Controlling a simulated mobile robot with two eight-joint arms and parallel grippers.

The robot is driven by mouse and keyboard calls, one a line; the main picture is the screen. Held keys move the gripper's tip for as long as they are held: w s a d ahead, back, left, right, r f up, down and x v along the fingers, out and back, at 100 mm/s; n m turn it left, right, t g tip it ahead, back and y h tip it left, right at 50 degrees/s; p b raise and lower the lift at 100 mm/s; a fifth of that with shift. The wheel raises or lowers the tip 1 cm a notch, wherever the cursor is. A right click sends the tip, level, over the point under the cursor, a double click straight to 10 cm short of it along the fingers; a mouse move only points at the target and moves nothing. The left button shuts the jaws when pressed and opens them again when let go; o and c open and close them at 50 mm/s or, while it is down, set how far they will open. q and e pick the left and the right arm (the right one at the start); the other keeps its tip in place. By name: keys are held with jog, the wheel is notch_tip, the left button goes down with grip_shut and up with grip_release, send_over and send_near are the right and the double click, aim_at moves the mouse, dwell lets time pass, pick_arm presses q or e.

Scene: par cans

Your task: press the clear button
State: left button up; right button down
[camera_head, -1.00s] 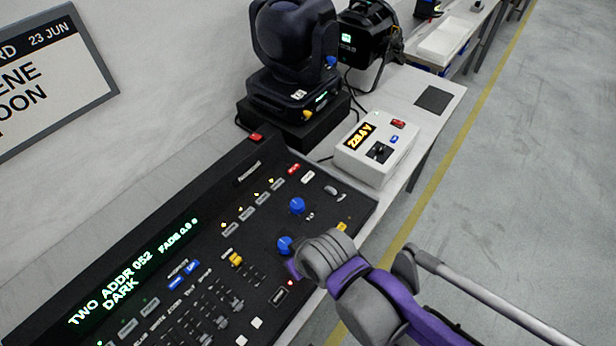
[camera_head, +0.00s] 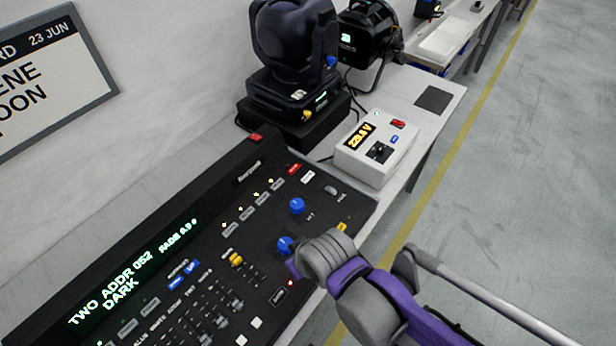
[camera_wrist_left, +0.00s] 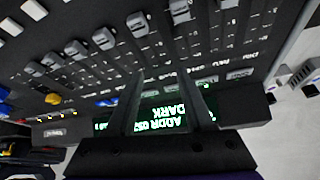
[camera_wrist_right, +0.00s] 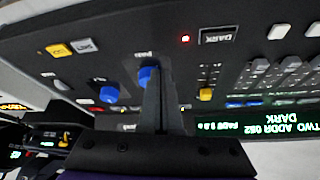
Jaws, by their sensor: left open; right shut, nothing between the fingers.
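The black lighting console (camera_head: 150,240) fills the lower left of the head view. Its display reads "TWO ADDR 052" and "DARK". I cannot read a "clear" label on any button. Candidates in view include a red button (camera_head: 293,169), a white button (camera_head: 308,177) and a yellow button (camera_head: 342,226). My right gripper (camera_head: 292,268) is shut and empty, low over the console beside the lower blue knob (camera_head: 285,245); in the right wrist view its fingers (camera_wrist_right: 154,75) overlap that knob. Contact cannot be told. My left gripper (camera_wrist_left: 160,85) is open and empty above the faders and display, outside the head view.
A white box (camera_head: 370,165) with an orange readout stands behind the console on the bench. A moving-head light (camera_head: 293,45) on a black base and a par can (camera_head: 368,35) stand farther back. The floor on the right is clear.

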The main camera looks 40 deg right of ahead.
dwell(0.3)
jog(key=w+d+r+m+y+p, duration=0.1)
jog(key=w+d+r+m, duration=0.15)
jog(key=w, duration=0.35)
jog(key=w+d+r+m+y+p, duration=0.1)
jog(key=w+d+r+p, duration=0.1)
jog(key=w+d, duration=0.25)
notch_tip(320, 180, up, 3)
jog(key=m+t+y+p, duration=0.1)
jog(key=t+p, duration=0.1)
jog(key=t, duration=0.1)
send_over(308, 177)
jog(key=s, duration=0.1)
pick_arm(q)
notch_tip(308, 177, up, 6)
jog(key=w, duration=0.2)
jog(key=shift+r+t, duration=0.25)
jog(key=shift+t, duration=0.05)
pick_arm(e)
jog(key=shift+d+f, duration=0.1)
pick_arm(q)
jog(key=shift+w, duration=0.1)
pick_arm(e)
jog(key=shift+f, duration=0.1)
